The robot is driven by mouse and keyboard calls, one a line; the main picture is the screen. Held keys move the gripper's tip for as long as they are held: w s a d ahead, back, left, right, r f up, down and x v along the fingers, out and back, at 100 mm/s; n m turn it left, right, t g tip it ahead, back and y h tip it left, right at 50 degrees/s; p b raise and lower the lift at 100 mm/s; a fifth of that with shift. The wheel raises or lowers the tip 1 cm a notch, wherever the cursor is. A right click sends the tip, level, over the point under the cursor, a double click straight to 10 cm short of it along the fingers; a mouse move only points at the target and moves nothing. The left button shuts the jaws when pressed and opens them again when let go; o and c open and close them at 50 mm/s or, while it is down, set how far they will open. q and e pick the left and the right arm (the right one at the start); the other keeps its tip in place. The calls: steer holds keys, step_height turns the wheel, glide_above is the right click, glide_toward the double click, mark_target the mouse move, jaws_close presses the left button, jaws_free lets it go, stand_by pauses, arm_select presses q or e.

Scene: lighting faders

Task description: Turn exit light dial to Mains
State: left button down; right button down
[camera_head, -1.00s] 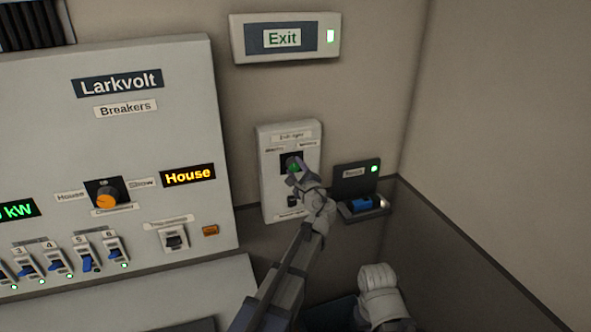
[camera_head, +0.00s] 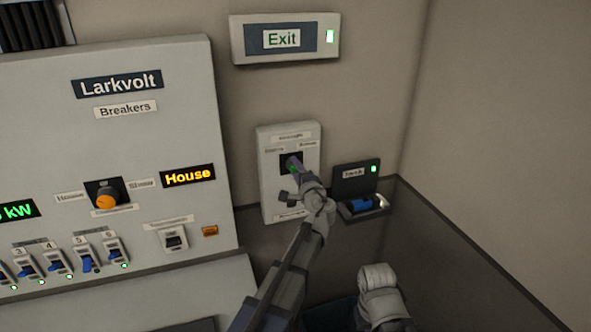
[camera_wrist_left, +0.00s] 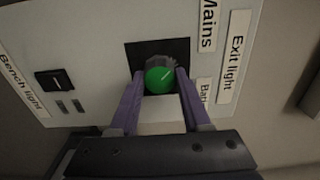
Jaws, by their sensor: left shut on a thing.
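The exit light dial is a round knob with a green face (camera_wrist_left: 160,78), on a dark square plate. In the left wrist view, the Mains label (camera_wrist_left: 207,22) is above and to the right of it, and a partly hidden label starting "Bat" (camera_wrist_left: 204,92) is lower right. A pale mark on the face seems to point up and right. My left gripper (camera_wrist_left: 160,86) is shut on the dial, a purple finger on each side. In the head view it reaches the dial (camera_head: 291,164) from below and partly hides it.
The Exit sign (camera_head: 283,38) hangs above, with a lit lamp. The exit light panel (camera_head: 272,203) also carries a Bench light switch (camera_wrist_left: 55,80). A box with a blue part (camera_head: 361,204) is close on the right. The Larkvolt breaker panel (camera_head: 150,75) stands left.

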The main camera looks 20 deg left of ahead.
stand_by(0.5)
arm_select(q)
steer(key=shift+c, duration=1.8)
jaws_free()
steer(key=v, duration=0.7)
steer(key=shift+s+d, duration=0.2)
steer(key=shift+s, duration=0.15)
steer(key=s+d+f+n+g+h+b, duration=0.1)
steer(key=s+d+f+n+g+h, duration=0.15)
steer(key=s+f+n+g, duration=0.95)
steer(key=s+d+f+m+g+h, duration=0.1)
steer(key=s+d+f+h, duration=0.1)
steer(key=s, duration=0.4)
steer(key=s+d+f+m+g+h, duration=0.1)
steer(key=s+d+f+m+h, duration=0.1)
steer(key=s+d+f, duration=0.2)
steer(key=s+d+f+m+g+h+b, duration=0.1)
steer(key=s+d+f+h, duration=0.1)
steer(key=s+d+f, duration=0.2)
steer(key=s+f, duration=0.2)
steer(key=s, duration=0.2)
steer(key=shift+m, duration=0.3)
